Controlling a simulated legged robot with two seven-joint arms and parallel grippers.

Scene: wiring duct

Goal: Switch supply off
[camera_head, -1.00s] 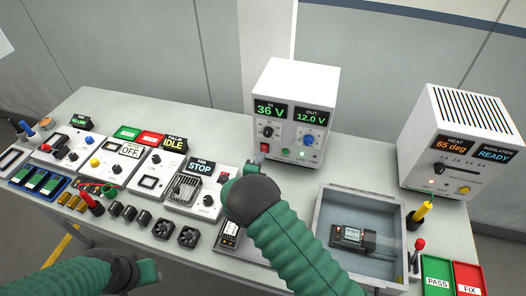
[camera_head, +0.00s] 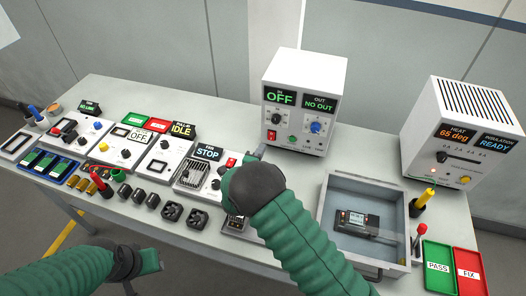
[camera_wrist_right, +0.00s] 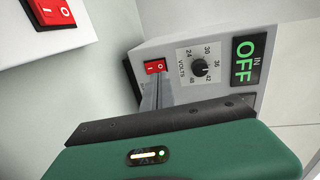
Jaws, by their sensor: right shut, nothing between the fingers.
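The white power supply (camera_head: 309,85) stands at the back of the bench. Its left display (camera_head: 279,97) reads OFF and its right display (camera_head: 319,103) reads NO OUT; the OFF display also shows in the right wrist view (camera_wrist_right: 246,60). Its red rocker switch (camera_wrist_right: 155,66) is at the panel's corner, beside the volts knob (camera_wrist_right: 199,67). My right gripper (camera_head: 261,150) is shut and empty, its tips just in front of the switch (camera_head: 271,135); I cannot tell whether they touch it. My left gripper (camera_head: 150,261) is at the lower left, away from the supply; its jaws are unclear.
A second red switch (camera_wrist_right: 52,12) on the fan unit is close to my right gripper. A grey open bin (camera_head: 330,190) holding a device is at the right, before the white heat tester (camera_head: 470,110). Several test modules line the bench's left.

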